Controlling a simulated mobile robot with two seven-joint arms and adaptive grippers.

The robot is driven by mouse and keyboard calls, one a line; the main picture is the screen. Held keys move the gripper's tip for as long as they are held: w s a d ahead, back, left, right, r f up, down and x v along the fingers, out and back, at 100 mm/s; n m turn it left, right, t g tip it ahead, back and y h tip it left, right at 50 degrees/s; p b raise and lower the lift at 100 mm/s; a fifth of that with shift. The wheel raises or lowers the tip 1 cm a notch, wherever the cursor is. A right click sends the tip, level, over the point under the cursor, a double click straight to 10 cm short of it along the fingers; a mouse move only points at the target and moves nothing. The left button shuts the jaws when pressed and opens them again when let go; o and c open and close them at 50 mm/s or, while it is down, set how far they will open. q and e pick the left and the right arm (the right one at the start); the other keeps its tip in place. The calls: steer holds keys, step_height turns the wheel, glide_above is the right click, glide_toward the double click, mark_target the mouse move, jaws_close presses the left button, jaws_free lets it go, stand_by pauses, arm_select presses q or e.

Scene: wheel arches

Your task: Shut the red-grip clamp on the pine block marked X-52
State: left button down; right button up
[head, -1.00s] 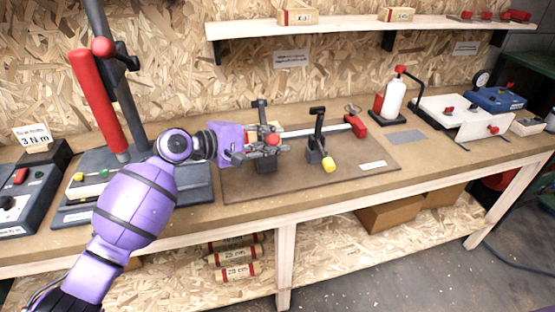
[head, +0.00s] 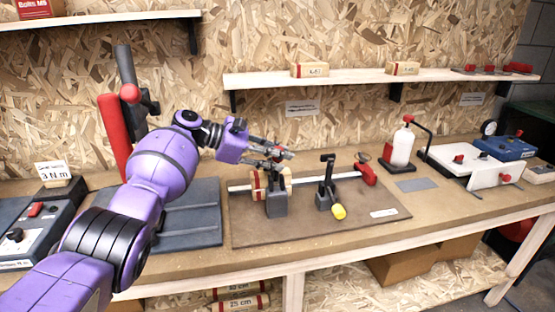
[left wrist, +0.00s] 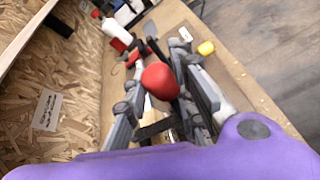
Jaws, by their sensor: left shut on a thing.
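The red-grip clamp (head: 277,202) stands on the brown mat board (head: 240,236), its grey base toward the front. My left gripper (head: 278,154) is above it, shut on its red grip (left wrist: 160,81), which shows between the fingers in the left wrist view. The grip is raised above the base; the clamp's upper parts are partly hidden by the fingers. A pine block (head: 258,188) with red bands lies behind the base, partly covered; I cannot read its marking. I cannot tell whether the clamp presses on it. My right gripper is not in view.
A white bottle (head: 402,148) stands farther right. A shelf (head: 360,75) runs above.

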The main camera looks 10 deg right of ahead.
arm_select(q)
steer(key=shift+w+r, duration=0.4)
steer(key=shift+w, duration=0.25)
steer(key=c, duration=1.6)
jaws_free()
steer(key=shift+f, duration=0.2)
steer(key=shift+f, duration=0.1)
steer(key=shift+a, duration=0.1)
steer(key=v, duration=0.7)
steer(key=shift+a, duration=0.15)
steer(key=shift+s, duration=0.1)
